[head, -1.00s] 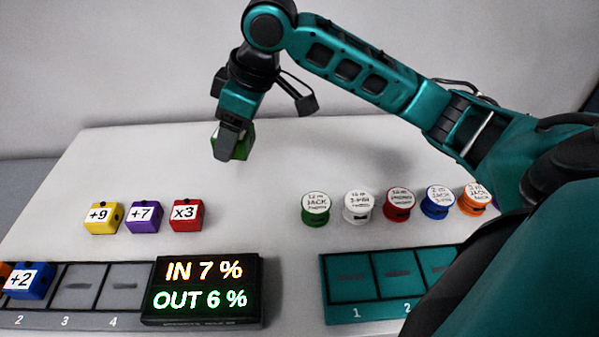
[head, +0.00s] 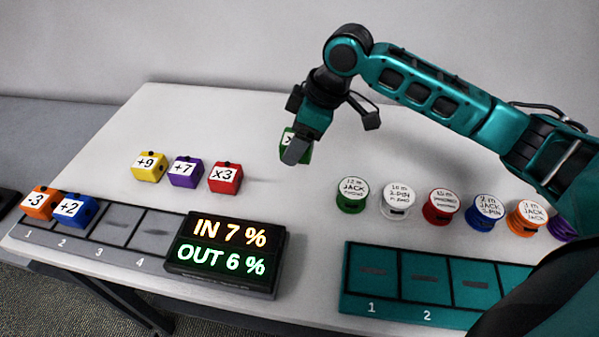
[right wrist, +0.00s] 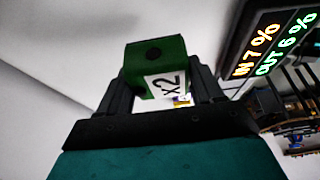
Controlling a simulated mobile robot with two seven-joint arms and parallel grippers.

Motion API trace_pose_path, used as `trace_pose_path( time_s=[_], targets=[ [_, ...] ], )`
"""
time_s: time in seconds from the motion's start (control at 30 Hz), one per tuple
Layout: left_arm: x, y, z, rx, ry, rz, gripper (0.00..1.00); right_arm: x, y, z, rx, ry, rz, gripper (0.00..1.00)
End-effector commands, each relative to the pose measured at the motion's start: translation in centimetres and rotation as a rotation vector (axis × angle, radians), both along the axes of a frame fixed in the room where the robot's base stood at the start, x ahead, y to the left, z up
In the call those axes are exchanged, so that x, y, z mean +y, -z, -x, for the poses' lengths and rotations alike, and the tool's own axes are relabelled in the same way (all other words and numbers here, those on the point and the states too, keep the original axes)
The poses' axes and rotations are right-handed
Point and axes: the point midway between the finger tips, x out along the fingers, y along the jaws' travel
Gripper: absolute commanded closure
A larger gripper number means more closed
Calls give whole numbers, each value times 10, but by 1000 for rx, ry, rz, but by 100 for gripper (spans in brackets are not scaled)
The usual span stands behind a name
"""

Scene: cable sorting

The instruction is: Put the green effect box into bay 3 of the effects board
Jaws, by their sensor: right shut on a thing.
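My right gripper (head: 298,150) is shut on the green effect box (head: 287,137), which is partly hidden behind the fingers. The right wrist view shows the green box (right wrist: 156,62) marked "x2" between both fingers. In the head view it appears behind and to the right of the red box, seemingly above the table. The grey effects board (head: 75,243) lies at the front left. Bay 3 (head: 112,232) is empty, between the blue +2 box (head: 75,211) in bay 2 and empty bay 4 (head: 153,234). My left gripper is out of view.
An orange -3 box (head: 40,203) sits in bay 1. Yellow (head: 149,166), purple (head: 186,171) and red (head: 224,177) boxes stand behind the board. A display (head: 225,252) reads IN 7 %, OUT 6 %. Several cable spools (head: 397,199) stand right, behind a teal board (head: 345,290).

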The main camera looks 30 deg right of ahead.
Motion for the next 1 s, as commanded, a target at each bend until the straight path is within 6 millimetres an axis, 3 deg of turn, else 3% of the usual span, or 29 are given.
trace_pose_path(
  time_s=[0.1,0.37,0.6,1.0],
  targets=[
    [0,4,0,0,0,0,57,0,27,0,2,1,0,69],
    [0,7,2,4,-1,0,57,0,47,0,-1,1,-2,69],
    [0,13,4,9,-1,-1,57,1,81,0,0,1,-2,69],
    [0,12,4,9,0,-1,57,0,88,0,-1,1,-2,69]
  ],
)
